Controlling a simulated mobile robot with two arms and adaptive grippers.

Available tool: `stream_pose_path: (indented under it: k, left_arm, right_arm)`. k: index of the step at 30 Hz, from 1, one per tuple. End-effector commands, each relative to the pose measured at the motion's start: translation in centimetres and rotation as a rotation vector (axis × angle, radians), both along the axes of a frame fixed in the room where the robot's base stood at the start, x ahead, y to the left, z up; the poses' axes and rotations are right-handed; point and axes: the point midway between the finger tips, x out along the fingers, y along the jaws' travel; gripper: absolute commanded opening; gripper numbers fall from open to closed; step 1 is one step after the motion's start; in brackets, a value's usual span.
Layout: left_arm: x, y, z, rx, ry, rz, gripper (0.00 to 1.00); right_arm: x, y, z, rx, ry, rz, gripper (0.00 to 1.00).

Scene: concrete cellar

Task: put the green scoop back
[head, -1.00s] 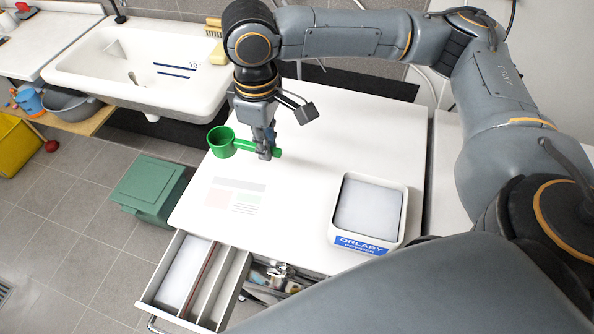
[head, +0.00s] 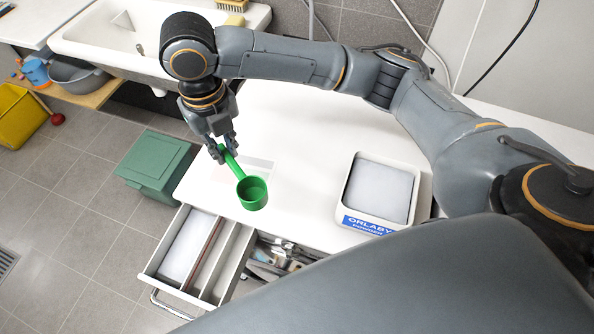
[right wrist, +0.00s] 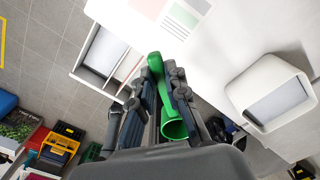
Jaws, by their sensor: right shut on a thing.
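The green scoop (head: 252,192) is in my right gripper (head: 222,150), which is shut on its handle near the handle's end. The scoop's cup hangs over the front left part of the white table (head: 300,130), with its round opening facing up. The scoop also shows in the right wrist view (right wrist: 173,128) between the fingers of my right gripper (right wrist: 163,72). A white container labelled ORLABY (head: 376,222), holding white powder, stands on the table to the right. The open drawer (head: 222,258) has compartments; its left one holds white material. My left gripper is not in view.
A green lidded bin (head: 155,165) stands on the floor left of the table. A white sink (head: 120,40) with a brush (head: 233,5) is at the back left. The table between scoop and container is clear.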

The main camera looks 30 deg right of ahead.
Motion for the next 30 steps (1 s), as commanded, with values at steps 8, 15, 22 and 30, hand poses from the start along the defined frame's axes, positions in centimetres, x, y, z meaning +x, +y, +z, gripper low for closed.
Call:
stream_pose_path:
  k: [8, 15, 22, 30]
  left_arm:
    - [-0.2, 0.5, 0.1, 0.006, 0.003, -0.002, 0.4]
    - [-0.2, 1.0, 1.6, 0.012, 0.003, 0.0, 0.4]
    - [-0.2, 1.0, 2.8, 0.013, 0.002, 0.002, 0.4]
    - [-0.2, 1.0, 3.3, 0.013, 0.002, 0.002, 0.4]
  right_arm:
    - [0.4, 0.0, -0.7, 0.003, 0.009, 0.199, 0.0]
    - [2.9, -4.7, -2.8, 0.002, 0.012, 0.197, 0.0]
    - [5.2, -8.8, -6.4, 0.002, 0.013, 0.2, 0.0]
    - [6.5, -10.6, -9.3, 0.004, 0.008, 0.204, 0.0]
